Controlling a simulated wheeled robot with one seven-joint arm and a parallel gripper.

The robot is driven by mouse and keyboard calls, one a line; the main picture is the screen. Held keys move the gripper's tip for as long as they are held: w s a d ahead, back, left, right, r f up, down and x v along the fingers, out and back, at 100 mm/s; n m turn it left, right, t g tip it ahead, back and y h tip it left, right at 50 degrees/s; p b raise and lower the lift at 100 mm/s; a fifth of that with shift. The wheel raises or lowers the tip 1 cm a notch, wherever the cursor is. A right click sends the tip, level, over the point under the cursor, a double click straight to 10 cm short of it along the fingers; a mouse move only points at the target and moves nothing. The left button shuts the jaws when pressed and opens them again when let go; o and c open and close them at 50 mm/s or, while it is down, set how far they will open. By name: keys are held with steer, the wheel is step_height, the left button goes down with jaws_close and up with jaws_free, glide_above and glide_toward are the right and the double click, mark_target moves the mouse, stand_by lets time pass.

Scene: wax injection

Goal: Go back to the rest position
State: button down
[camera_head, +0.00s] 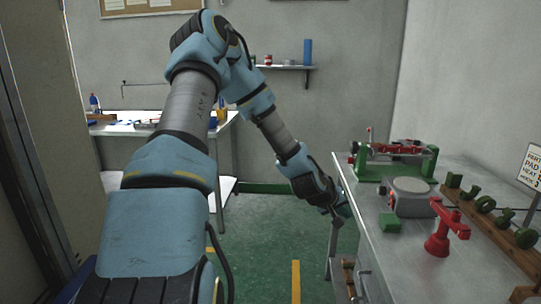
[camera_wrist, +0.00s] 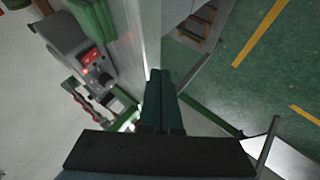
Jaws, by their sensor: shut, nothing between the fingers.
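My arm reaches forward across the head view and bends down to the right. My gripper (camera_head: 340,209) hangs beside the left edge of the workbench (camera_head: 405,265), pointing down. In the wrist view my gripper (camera_wrist: 159,75) shows as two dark green fingers pressed together. It is shut and holds nothing. Below the fingers the wrist view shows the bench edge and the green floor. I cannot tell from the head view how near the fingertips are to the bench edge.
On the bench stand a green and red machine (camera_head: 395,160), a grey unit (camera_head: 409,195), a red stand (camera_head: 445,228) and a wooden rack (camera_head: 500,232) with green pieces. A white table (camera_head: 135,129) stands at the back left. The green floor (camera_head: 270,235) between is clear.

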steer(key=s+a+r+g+y, duration=0.1)
steer(key=s+a, duration=0.4)
steer(key=a, duration=0.5)
steer(key=s+a+r+g+y, duration=0.1)
steer(key=s+a+r+y, duration=0.3)
steer(key=a, duration=0.6)
steer(key=s+a+r+m+g+y, duration=0.1)
steer(key=s+a+r+y, duration=0.1)
steer(key=s+a+r, duration=0.2)
steer(key=s+a, duration=0.3)
steer(key=a, duration=0.4)
steer(key=shift+r+g+y, duration=0.3)
steer(key=shift+r, duration=0.1)
